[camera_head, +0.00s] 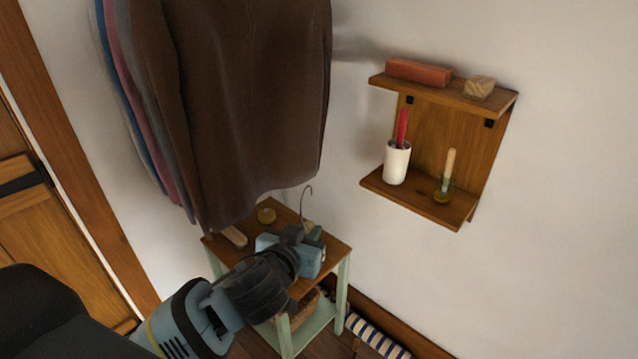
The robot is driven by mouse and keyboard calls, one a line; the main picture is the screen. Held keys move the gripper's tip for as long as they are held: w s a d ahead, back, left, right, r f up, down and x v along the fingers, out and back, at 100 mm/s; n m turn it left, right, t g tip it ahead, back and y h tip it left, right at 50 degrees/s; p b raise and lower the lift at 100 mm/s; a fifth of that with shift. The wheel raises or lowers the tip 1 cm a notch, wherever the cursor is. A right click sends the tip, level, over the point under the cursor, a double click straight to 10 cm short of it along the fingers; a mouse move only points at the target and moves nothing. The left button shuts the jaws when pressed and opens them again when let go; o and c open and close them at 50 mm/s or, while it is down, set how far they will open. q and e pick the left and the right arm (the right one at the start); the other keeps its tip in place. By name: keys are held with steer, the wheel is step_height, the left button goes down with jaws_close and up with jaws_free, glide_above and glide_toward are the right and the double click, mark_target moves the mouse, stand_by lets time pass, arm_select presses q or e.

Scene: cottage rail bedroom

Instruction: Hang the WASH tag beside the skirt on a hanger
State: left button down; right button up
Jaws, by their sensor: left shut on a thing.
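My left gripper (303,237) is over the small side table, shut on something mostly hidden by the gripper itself. A thin curved metal hook (307,192) rises just above the fingers and seems to belong to the held thing. I cannot read any lettering, so I cannot tell whether it is the WASH tag. Several garments hang at the upper left: a brown long-sleeved top (245,95) in front, with grey, pink and blue ones behind. No skirt can be made out. The hangers and rail are out of the picture. My right gripper is not in view.
A wall shelf (450,209) at right carries a white cup, a small jar and blocks. A striped roll (375,335) lies below.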

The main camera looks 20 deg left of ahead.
arm_select(q)
steer(key=s+f, duration=0.6)
steer(key=s, duration=0.4)
steer(key=shift+f, duration=0.4)
steer(key=shift+s, duration=0.15)
